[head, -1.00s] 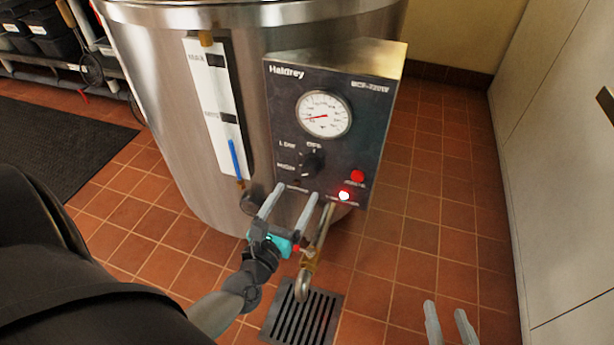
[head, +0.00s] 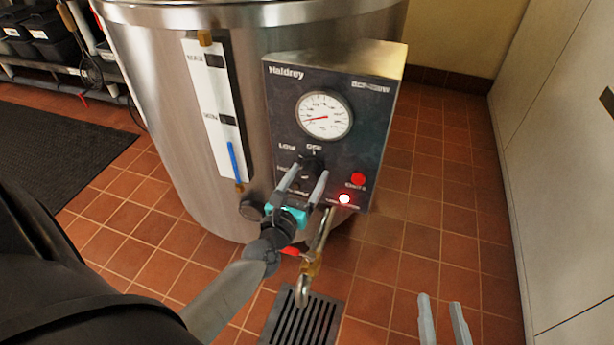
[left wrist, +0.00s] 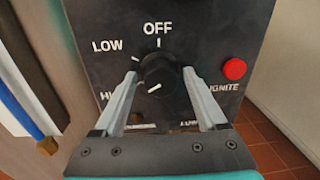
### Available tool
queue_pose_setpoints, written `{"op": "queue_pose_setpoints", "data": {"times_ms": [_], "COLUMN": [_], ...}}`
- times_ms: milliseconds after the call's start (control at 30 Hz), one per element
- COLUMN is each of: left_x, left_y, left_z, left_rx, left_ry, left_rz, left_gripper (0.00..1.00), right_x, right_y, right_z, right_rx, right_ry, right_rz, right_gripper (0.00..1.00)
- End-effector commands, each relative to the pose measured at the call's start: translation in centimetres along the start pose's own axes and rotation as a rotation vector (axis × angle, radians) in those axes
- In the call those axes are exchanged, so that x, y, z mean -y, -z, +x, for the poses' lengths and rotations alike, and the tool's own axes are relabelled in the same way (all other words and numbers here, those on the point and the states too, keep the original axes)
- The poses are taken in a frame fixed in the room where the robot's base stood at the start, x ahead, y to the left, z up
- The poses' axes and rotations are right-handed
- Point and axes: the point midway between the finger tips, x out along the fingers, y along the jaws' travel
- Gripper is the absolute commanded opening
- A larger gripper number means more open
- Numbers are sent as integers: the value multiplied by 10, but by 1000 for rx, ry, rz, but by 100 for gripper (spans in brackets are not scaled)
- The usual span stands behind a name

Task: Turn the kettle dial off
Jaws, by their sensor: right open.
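The black kettle dial (head: 312,162) is on the dark control panel of the steel kettle, under the round gauge. In the left wrist view the dial (left wrist: 159,72) sits below the word OFF, with LOW to its upper left; a white mark shows on its lower-left part. The HIGH label is partly hidden by a finger. My left gripper (head: 308,176) is open, its two fingertips on either side of the dial; I cannot tell whether they touch it. My right gripper (head: 442,298) is open and empty at the bottom right, apart from the kettle.
A red ignite button (head: 358,179) and a lit lamp (head: 344,199) are right of the dial. A sight gauge (head: 216,110) stands left. Tiled floor is open to the right.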

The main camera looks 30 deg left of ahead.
Motion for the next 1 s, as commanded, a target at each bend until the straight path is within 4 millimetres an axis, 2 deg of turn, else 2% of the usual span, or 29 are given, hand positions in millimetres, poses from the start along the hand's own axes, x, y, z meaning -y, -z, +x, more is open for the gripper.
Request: {"op": "queue_pose_setpoints", "data": {"times_ms": [67,633,900,1000], "left_x": [0,0,0,0], "left_y": [0,0,0,-1], "left_z": [0,0,0,0], "left_rx": [0,0,-2,-3], "left_ry": [0,0,0,0], "left_rz": [0,0,21,54], "left_gripper": [64,0,0,0], "right_x": [0,0,0,-6], "right_y": [0,0,-2,-1], "right_z": [0,0,0,0], "right_rx": [1,2,16,50], "right_ry": [0,0,-1,-15], "right_rz": [0,0,-2,-14], "right_gripper": [50,50,50,50]}}
